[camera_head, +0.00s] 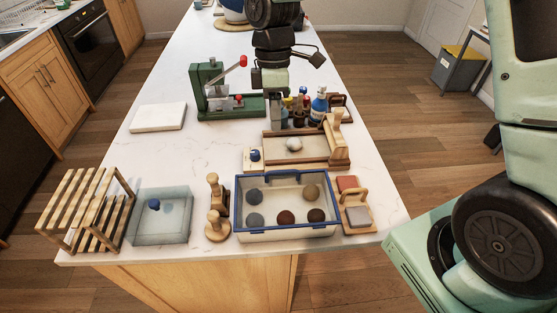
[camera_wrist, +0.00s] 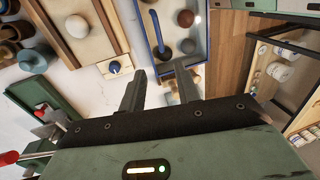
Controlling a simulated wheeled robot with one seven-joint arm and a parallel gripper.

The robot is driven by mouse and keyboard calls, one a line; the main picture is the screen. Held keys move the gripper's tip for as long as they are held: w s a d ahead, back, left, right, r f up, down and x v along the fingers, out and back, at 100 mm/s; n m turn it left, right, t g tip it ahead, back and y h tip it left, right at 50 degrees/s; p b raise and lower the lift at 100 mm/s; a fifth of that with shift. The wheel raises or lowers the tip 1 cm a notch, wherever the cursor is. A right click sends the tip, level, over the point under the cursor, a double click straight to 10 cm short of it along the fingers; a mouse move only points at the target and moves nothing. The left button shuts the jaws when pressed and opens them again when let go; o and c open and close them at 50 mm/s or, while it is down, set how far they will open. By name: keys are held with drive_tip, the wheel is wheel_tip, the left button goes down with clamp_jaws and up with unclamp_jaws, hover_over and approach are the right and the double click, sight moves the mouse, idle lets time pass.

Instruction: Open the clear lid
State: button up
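A clear, greyish box-shaped piece (camera_head: 160,232) with a blue knob (camera_head: 153,204) on top stands at the front left of the counter. My gripper (camera_head: 273,112) points down over the back of the tool area, behind the wooden tray. In the wrist view its two fingers (camera_wrist: 161,72) are apart with nothing between them.
A wooden rack (camera_head: 83,205) stands at the left edge. Wooden stamps (camera_head: 215,222) stand between the two clear boxes. A wooden tray (camera_head: 313,151), bottles (camera_head: 319,103) and a green press (camera_head: 208,88) stand behind. The left middle counter is clear around a white slab (camera_head: 158,117).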

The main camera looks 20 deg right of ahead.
drive_tip(key=p, duration=0.3)
approach(285, 193)
drive_tip(key=w+f, duration=0.1)
drive_tip(key=f, duration=0.1)
drive_tip(key=w+f, duration=0.1)
drive_tip(key=w, duration=0.1)
drive_tip(key=shift+a+f, duration=0.4)
clamp_jaws()
